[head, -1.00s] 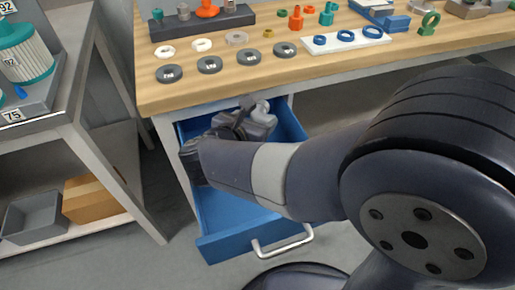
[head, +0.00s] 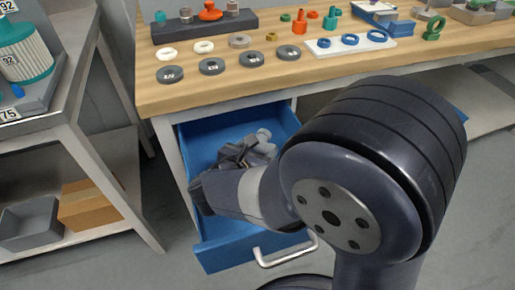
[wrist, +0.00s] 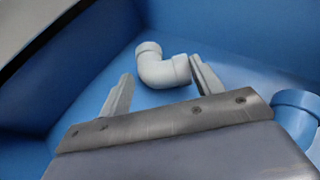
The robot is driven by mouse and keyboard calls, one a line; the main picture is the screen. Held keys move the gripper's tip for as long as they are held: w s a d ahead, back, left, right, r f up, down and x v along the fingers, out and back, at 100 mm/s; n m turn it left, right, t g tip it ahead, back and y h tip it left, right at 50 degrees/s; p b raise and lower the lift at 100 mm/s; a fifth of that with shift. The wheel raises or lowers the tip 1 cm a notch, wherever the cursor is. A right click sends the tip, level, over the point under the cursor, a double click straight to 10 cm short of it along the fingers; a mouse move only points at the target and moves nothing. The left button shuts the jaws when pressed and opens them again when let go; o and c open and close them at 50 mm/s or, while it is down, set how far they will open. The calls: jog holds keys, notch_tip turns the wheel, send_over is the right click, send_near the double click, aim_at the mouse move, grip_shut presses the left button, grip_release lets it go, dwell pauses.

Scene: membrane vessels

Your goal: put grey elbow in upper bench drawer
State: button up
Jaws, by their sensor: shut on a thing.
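The grey elbow (wrist: 162,68), a pale bent pipe piece, sits between the fingers of my gripper (wrist: 162,85) in the wrist view. My gripper is shut on it, with the right finger against one end. In the head view the elbow (head: 264,136) shows just past my gripper (head: 250,150), inside the outline of the open blue upper bench drawer (head: 222,258). Blue drawer walls and floor surround the elbow in the wrist view. I cannot tell whether the elbow touches the floor. My arm hides part of the drawer.
A blue round fitting (wrist: 296,108) shows at the right edge of the wrist view. The wooden bench top (head: 330,75) above the drawer holds rings, fittings and a white tray (head: 385,43). A metal shelf unit (head: 75,95) stands at left, with floor between.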

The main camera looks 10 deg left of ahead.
jog(key=o, duration=1)
jog(key=shift+r+p, duration=0.15)
jog(key=shift+p, duration=0.15)
jog(key=p+v, duration=0.2)
jog(key=v, duration=1)
